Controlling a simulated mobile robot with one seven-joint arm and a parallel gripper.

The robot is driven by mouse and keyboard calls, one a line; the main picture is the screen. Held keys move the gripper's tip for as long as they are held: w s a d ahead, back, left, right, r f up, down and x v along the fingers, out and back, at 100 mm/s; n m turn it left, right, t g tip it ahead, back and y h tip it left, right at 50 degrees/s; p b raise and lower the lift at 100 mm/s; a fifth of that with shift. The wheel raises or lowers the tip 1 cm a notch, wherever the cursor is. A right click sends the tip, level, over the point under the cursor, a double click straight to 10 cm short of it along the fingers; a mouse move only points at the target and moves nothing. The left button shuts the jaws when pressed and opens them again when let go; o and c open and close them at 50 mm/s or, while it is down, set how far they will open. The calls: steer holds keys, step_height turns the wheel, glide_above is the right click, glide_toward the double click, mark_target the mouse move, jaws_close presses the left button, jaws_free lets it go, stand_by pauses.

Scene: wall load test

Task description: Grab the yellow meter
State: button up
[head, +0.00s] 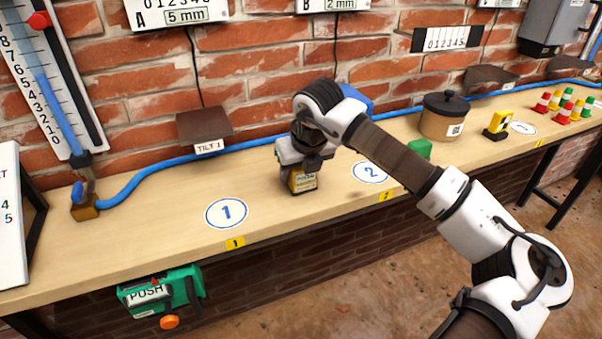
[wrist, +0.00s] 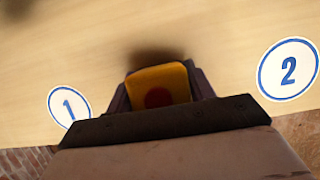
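The yellow meter (head: 303,183) is a small yellow box with a dark lower edge and a pale label or display. It is at the bench between the round marks 1 and 2. My gripper (head: 301,172) points down over it from above. In the wrist view the meter's yellow top (wrist: 160,82) shows a dark red round spot. The dark fingers of my gripper (wrist: 160,92) lie close against both its sides, with no clear gap. Part of the meter is hidden by the gripper. I cannot tell whether its base touches the bench.
Mark 1 (head: 227,213) is left of the meter, mark 2 (head: 371,172) right. A blue hose (head: 250,143) runs along the wall. A green block (head: 418,149), a lidded pot (head: 442,118) and a yellow-black device (head: 498,124) stand to the right. A tilt shelf (head: 204,123) juts out behind.

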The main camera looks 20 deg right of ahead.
steer(key=c, duration=0.7)
steer(key=shift+r, duration=0.1)
